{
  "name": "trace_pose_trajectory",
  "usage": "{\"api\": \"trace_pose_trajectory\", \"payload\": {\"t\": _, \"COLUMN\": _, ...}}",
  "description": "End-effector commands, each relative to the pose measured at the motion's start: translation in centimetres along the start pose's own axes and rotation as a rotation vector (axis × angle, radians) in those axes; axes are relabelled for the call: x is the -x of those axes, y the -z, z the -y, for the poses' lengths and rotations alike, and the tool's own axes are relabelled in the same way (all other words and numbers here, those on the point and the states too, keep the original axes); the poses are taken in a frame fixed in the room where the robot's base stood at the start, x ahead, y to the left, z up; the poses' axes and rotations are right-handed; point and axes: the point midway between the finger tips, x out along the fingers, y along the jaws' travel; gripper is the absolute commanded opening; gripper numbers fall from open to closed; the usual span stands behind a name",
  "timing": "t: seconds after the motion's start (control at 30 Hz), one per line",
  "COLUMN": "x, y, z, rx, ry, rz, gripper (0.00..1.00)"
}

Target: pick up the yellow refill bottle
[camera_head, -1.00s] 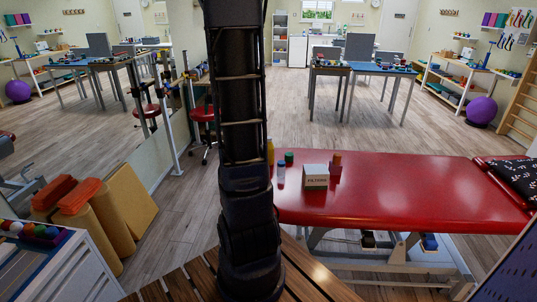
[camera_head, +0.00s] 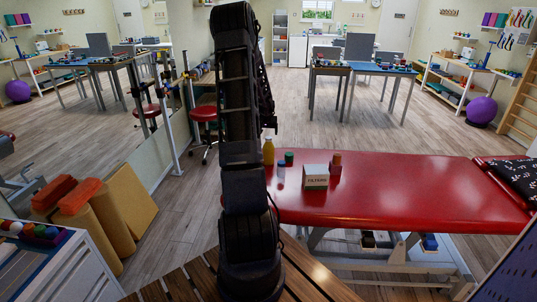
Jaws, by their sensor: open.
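The yellow refill bottle (camera_head: 268,152) stands upright at the near left end of the red treatment table, just right of my arm. Its lower part is partly hidden by my arm. My gripper (camera_head: 269,122) shows only as a small dark end beyond my arm, above the bottle in the picture. It is open, with nothing seen in it. How far it is from the bottle in depth I cannot tell.
On the red table (camera_head: 400,190), close to the bottle, stand a green-capped container (camera_head: 289,158), a small pale bottle (camera_head: 281,173), a white-and-green box (camera_head: 315,177) and an orange-red bottle (camera_head: 336,161). The table's middle is clear. A patterned pillow (camera_head: 512,178) lies far right.

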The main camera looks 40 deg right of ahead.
Motion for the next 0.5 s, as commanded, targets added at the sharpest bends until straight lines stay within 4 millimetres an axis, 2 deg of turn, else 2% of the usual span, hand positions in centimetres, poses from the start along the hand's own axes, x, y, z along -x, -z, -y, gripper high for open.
{"api": "trace_pose_trajectory", "payload": {"t": 0.23, "x": -1.8, "y": 0.0, "z": -0.2, "rx": -0.003, "ry": -0.003, "rz": 0.001, "gripper": 0.81}}
{"api": "trace_pose_trajectory", "payload": {"t": 0.5, "x": -5.3, "y": -0.1, "z": -0.2, "rx": -0.002, "ry": -0.003, "rz": 0.001, "gripper": 0.81}}
